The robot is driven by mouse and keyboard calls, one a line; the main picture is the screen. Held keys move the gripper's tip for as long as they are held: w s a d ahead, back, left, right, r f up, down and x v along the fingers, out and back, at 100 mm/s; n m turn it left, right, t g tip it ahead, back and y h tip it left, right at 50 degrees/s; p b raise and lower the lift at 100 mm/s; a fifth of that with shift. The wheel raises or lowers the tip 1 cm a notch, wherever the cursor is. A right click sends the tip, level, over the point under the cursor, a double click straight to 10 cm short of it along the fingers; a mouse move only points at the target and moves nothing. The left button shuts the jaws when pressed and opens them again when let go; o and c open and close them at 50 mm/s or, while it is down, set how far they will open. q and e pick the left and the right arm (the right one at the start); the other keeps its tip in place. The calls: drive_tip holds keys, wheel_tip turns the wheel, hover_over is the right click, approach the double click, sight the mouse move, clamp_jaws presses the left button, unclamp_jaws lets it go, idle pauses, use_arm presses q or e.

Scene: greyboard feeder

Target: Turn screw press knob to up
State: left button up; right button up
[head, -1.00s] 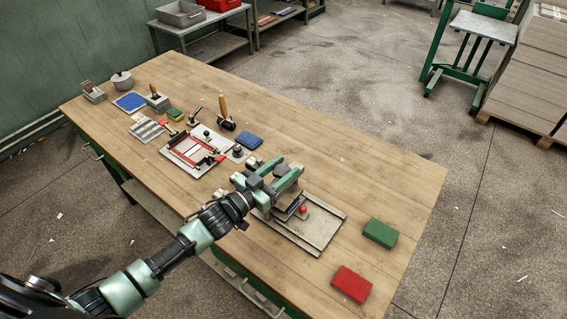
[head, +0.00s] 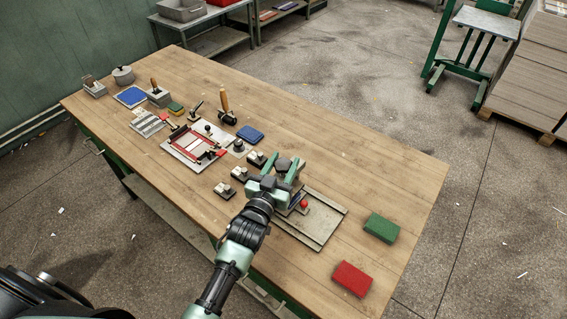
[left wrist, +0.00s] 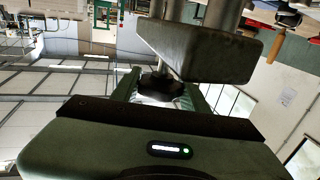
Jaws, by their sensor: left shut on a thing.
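The screw press stands on the right half of the workbench, largely hidden by my left gripper (head: 281,166) and wrist in the head view. Its grey bed (head: 327,222) and a small red ball (head: 304,203) show beside my wrist. A dark knob (head: 284,162) sits between my green fingers, which are shut on it. In the left wrist view the dark knob (left wrist: 160,86) shows between the fingers, close to a grey metal block (left wrist: 200,48) with metal posts. The knob's exact angle cannot be read. My right gripper is not in view.
A green block (head: 381,228) and a red block (head: 351,279) lie right of the press. Small holders (head: 225,190) stand close left of my gripper. A red-framed jig (head: 194,148) and a blue pad (head: 250,133) lie farther left. The bench's right end is mostly clear.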

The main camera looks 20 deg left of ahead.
sight(279, 171)
use_arm(q)
drive_tip(key=shift+r, duration=0.15)
drive_tip(key=o, duration=1.4)
drive_tip(key=shift+s, duration=0.1)
drive_tip(key=s, duration=0.2)
drive_tip(key=s+b, duration=0.1)
drive_tip(key=s, duration=0.3)
drive_tip(key=shift+s+a+f+b, duration=0.15)
drive_tip(key=shift+a+f+b, duration=0.1)
drive_tip(key=shift+b, duration=0.1)
drive_tip(key=shift+s+r, duration=0.2)
drive_tip(key=shift+s, duration=0.45)
